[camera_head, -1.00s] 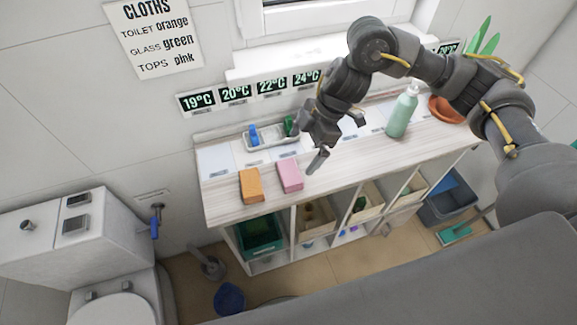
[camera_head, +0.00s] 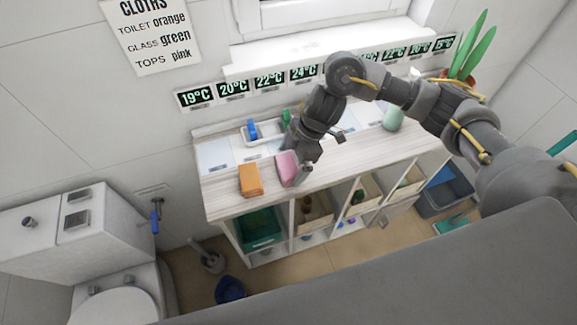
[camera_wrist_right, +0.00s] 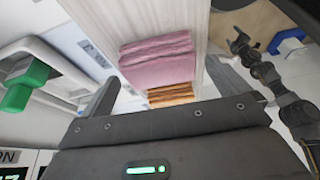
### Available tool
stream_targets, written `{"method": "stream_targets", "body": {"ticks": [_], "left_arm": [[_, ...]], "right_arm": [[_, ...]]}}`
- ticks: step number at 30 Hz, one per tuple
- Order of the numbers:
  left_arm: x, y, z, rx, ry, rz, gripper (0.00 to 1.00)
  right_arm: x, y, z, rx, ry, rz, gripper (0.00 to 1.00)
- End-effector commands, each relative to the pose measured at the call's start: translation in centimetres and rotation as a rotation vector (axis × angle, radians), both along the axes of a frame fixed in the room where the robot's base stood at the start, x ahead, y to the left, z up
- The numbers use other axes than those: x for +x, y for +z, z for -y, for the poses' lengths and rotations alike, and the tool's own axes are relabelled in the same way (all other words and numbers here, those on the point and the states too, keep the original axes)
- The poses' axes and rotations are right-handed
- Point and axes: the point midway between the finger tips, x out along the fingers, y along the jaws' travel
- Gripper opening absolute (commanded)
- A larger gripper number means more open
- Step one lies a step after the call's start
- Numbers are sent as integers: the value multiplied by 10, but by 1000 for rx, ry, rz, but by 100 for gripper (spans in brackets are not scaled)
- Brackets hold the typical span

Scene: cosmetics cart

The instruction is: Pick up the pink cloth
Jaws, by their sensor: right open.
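The pink cloth (camera_head: 286,168) is a folded block on the white-wood top of the cart, just right of the orange cloth (camera_head: 250,180). My right gripper (camera_head: 297,164) is open and down at the pink cloth, partly covering its right side. In the right wrist view, the pink cloth (camera_wrist_right: 158,60) shows between the two spread fingers, with a gap on each side. The orange cloth (camera_wrist_right: 171,94) shows just beyond it, partly hidden by the gripper body.
A pale green bottle (camera_head: 393,119) stands to the right, partly behind my right arm. Temperature labels line the wall. Open shelves with bins lie below the cart top (camera_head: 222,196).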

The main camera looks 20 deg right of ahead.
Motion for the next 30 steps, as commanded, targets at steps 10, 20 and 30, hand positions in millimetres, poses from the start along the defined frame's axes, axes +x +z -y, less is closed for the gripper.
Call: {"method": "stream_targets", "body": {"ticks": [10, 20, 30], "left_arm": [[2, 7, 0, -1, 0, 3, 73], [2, 7, 0, -1, 0, 3, 73], [2, 7, 0, -1, 0, 3, 73]], "right_arm": [[1, -24, -10, 0, 0, 3, 100], [1, -23, -10, 0, 0, 3, 74], [1, -23, -10, 0, 0, 3, 59]]}}
